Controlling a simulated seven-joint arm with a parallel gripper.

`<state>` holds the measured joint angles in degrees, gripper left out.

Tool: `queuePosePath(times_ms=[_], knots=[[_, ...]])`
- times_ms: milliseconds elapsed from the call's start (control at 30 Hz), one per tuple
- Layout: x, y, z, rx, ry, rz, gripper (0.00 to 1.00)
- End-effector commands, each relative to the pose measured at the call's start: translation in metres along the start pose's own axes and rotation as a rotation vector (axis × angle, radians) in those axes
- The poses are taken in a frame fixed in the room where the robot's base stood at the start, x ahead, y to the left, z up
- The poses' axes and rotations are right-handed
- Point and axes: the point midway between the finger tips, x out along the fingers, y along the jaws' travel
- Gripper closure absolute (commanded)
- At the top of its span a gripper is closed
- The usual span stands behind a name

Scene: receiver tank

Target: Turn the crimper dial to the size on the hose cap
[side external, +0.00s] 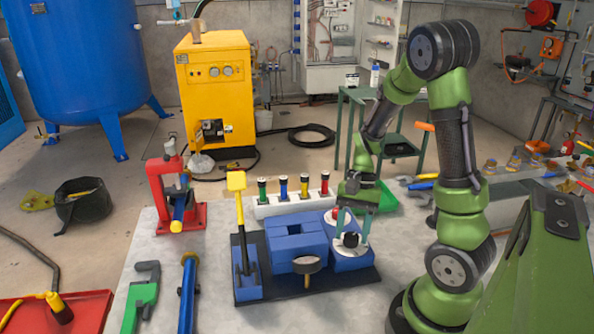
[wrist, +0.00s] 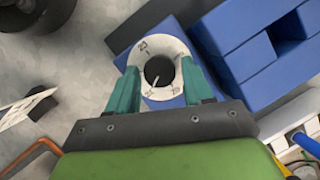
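The crimper is a blue block assembly (side external: 295,240) on a dark base plate. Its dial (wrist: 147,44) is a white disc with black printed numbers, one reading about 23, and a black centre knob (wrist: 159,71) with a white pointer mark. In the side view the dial (side external: 350,252) sits on the right blue block. My gripper (side external: 352,238) is above it, pointing down. In the wrist view my gripper (wrist: 160,68) is open, its teal fingers on either side of the knob, apart from it. The hose cap's number cannot be read in either view.
A red-handled knob (side external: 338,214) stands just behind the dial.

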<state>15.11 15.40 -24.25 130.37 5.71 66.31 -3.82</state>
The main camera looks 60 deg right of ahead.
Motion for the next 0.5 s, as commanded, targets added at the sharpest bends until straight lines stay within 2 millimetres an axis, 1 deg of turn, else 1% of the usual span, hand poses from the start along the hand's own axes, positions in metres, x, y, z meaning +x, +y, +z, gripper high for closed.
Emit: queuePosePath(times_ms=[33,67,100,367,500], knots=[[0.0,0.0,0.0,0.0,0.0,0.0,0.41],[0.0,0.0,0.0,0.0,0.0,0.001,0.36],[0.0,0.0,0.0,0.0,-0.001,0.001,0.36],[0.0,0.001,0.0,0.0,-0.001,0.002,0.36],[-0.012,0.0,0.0,-0.001,0.001,-0.001,0.36]])
